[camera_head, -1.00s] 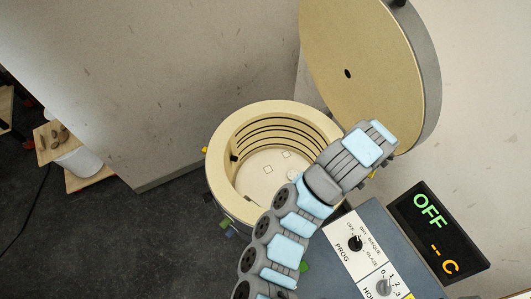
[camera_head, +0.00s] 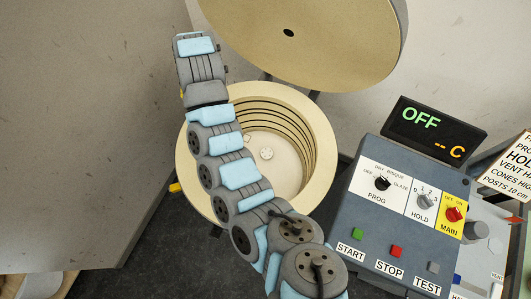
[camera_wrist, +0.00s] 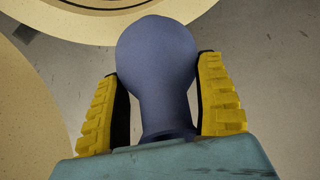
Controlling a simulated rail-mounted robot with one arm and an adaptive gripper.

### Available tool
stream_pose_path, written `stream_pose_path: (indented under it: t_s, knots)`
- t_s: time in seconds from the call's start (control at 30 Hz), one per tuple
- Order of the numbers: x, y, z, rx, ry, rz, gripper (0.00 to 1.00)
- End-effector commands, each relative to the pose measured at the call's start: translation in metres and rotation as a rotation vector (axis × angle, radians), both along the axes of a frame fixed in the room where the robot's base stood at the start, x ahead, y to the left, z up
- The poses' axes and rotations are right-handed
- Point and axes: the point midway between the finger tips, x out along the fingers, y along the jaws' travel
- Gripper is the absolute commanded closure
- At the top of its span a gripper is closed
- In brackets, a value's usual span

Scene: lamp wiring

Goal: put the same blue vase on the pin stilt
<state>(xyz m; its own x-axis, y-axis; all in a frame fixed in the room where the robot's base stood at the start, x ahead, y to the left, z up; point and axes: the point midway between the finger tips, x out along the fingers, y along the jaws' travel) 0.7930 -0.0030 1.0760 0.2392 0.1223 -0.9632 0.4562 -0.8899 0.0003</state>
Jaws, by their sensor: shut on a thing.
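The blue vase (camera_wrist: 157,55) is in my gripper (camera_wrist: 160,72) in the wrist view. The yellow-padded fingers press on both sides of its narrower part, and its rounded bulb sticks out beyond them. In the head view my arm crosses the left side of the open round kiln (camera_head: 318,130), and the gripper and vase are hidden. A small pale round piece (camera_head: 266,153), perhaps the pin stilt, lies on the kiln floor; its pins are too small to make out.
The kiln lid (camera_head: 310,40) stands raised behind the opening. A control box (camera_head: 400,220) with knobs and buttons is to the right, its display (camera_head: 432,132) reading OFF. A large plain grey panel (camera_head: 80,130) fills the left. The right part of the kiln opening is clear.

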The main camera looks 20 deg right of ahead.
Motion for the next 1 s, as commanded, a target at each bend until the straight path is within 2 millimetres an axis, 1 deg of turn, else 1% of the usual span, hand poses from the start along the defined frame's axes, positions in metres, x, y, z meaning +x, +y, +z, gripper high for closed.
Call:
stream_pose_path:
  t_s: [0.03, 0.2, 0.43, 0.87, 1.0]
  knots:
    - [0.004, -0.003, -0.004, -0.003, 0.003, 0.034, 0.68]
    - [0.016, -0.004, -0.014, -0.003, 0.002, 0.149, 0.68]
    - [0.026, -0.009, -0.027, -0.004, 0.004, 0.294, 0.68]
    - [0.029, -0.015, -0.051, 0.001, 0.002, 0.468, 0.68]
    - [0.029, -0.020, -0.060, -0.001, 0.001, 0.526, 0.68]
